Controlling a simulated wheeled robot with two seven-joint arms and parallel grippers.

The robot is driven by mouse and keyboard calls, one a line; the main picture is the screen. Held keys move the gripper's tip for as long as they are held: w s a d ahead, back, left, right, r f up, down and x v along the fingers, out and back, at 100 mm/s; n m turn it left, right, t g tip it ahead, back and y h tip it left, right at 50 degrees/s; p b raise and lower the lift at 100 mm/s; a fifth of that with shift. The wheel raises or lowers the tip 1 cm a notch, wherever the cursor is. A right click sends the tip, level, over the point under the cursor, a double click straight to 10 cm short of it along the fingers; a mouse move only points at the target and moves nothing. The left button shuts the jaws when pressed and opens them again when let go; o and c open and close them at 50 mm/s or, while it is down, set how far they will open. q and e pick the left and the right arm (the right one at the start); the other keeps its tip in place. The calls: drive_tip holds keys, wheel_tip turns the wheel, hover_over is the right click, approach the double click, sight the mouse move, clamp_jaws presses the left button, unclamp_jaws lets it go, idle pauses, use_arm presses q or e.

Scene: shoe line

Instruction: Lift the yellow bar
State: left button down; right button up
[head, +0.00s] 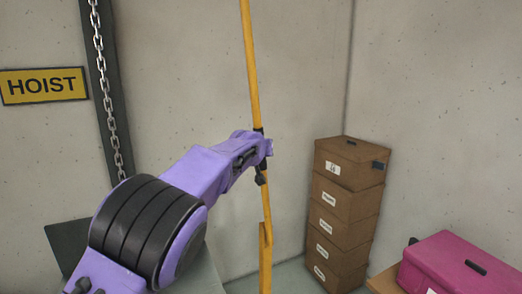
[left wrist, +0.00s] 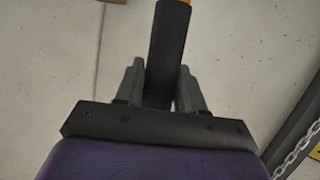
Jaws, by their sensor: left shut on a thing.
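The yellow bar (head: 251,60) is long and thin and stands nearly upright, leaning slightly, in the middle of the head view. Its top runs out of the picture. Its lower end meets a yellow post (head: 265,262). My left gripper (head: 262,148) is shut on the bar at a dark section. In the left wrist view the two grey fingers (left wrist: 159,85) are on either side of a black sleeve (left wrist: 169,45), with a bit of yellow at its top edge. My right gripper is not in view.
A chain (head: 103,70) hangs on a dark upright beside a HOIST sign (head: 43,85) at the left. Stacked brown boxes (head: 346,205) stand in the corner to the right. A pink case (head: 460,265) sits at the lower right.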

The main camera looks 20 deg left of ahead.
use_arm(q)
drive_tip(key=c, duration=0.8)
unclamp_jaws()
drive_tip(key=shift+a, duration=0.1)
drive_tip(key=shift+s, duration=0.15)
drive_tip(key=b+v, duration=0.5)
drive_tip(key=v, duration=0.5)
drive_tip(key=shift+b, duration=0.4)
drive_tip(key=shift+s, duration=0.1)
